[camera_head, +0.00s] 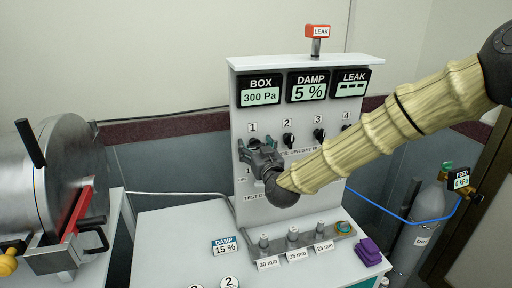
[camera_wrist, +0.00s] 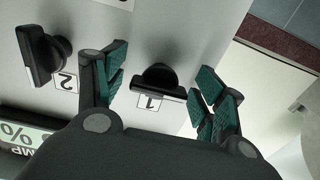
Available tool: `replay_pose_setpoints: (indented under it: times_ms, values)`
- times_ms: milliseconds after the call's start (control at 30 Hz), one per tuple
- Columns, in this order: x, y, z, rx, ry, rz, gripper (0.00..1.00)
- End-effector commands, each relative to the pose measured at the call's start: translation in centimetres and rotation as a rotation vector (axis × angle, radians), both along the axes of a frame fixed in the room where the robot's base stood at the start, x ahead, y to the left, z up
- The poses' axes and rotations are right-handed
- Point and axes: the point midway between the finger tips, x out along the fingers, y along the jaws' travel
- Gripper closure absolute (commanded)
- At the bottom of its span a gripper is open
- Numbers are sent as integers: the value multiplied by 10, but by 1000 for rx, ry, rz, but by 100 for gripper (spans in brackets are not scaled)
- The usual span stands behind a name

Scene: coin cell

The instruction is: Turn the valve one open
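The valve one knob (camera_wrist: 158,80) is black with a bar handle and sits on the grey panel (camera_wrist: 205,25) by the label 1, which appears upside down in the wrist view. My gripper (camera_wrist: 160,80) is open, with one green-padded finger on each side of the knob. Gaps show between the fingers and the knob, so it is not gripped. In the head view my gripper (camera_head: 258,150) is at the panel just below label 1 (camera_head: 253,127) and covers most of that knob. The valve two knob (camera_wrist: 45,55) is close beside one finger.
Valve two (camera_head: 288,140) and valve three (camera_head: 319,135) are to the right of my gripper. Displays above read BOX (camera_head: 261,90) 300 Pa, DAMP (camera_head: 308,86) 5 %, and LEAK (camera_head: 350,83) dashes. Several small fittings stand on the bench (camera_head: 170,245) below.

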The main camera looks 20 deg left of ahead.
Motion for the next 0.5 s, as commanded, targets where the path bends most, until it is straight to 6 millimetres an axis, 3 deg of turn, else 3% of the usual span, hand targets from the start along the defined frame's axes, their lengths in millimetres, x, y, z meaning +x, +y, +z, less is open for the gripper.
replay_pose_setpoints:
  times_ms: [33,200,500]
  values:
    - [0,0,0,0,0,0,43]
    - [0,0,0,0,0,0,74]
    - [0,0,-1,17,11,-1,75]
